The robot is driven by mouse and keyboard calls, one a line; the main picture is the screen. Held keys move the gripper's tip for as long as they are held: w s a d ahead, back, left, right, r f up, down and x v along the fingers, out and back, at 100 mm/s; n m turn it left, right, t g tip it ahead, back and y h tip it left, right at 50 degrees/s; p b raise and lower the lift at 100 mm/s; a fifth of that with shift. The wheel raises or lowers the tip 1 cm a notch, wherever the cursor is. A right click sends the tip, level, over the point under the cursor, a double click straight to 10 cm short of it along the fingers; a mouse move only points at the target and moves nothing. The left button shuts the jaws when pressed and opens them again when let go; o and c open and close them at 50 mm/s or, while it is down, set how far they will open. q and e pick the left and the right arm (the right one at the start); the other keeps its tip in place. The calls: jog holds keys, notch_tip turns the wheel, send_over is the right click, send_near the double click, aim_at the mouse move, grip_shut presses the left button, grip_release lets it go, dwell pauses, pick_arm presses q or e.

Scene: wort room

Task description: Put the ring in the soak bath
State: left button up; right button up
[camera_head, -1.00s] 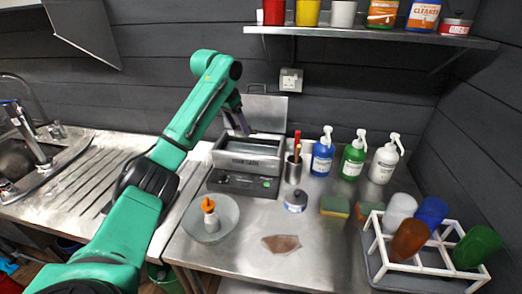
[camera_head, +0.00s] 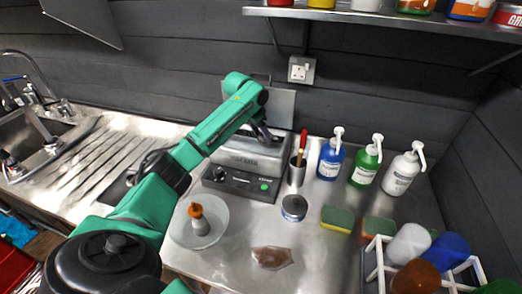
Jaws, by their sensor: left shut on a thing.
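The soak bath (camera_head: 247,163) is a grey box on the steel worktop, with a control panel and a green button (camera_head: 264,186) at its front. Its lid (camera_head: 285,108) stands up behind it. My left arm reaches in from the left, and my left gripper (camera_head: 266,135) points down at the bath's opening, in front of the lid. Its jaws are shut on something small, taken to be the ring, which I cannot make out. The inside of the bath is mostly hidden. My right gripper is not in view.
A round dish with an orange-topped bottle (camera_head: 199,219) stands front left. A tool cup (camera_head: 296,170), a small tin (camera_head: 294,207), pump bottles (camera_head: 331,158) and sponges (camera_head: 338,218) are to the right. A white rack (camera_head: 378,262) holds bottles. A brown patch (camera_head: 272,257) lies in front.

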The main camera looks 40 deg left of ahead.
pick_arm(q)
notch_tip(320, 180, down, 9)
jog(key=shift+r+p, duration=0.2)
jog(key=shift+p, duration=0.65)
jog(key=shift+f, duration=0.1)
jog(key=o, duration=1.1)
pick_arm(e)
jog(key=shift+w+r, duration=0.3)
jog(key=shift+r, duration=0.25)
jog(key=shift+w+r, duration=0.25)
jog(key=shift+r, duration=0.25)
pick_arm(q)
jog(key=b+v, duration=0.2)
jog(key=v, duration=1)
jog(key=shift+w, duration=0.1)
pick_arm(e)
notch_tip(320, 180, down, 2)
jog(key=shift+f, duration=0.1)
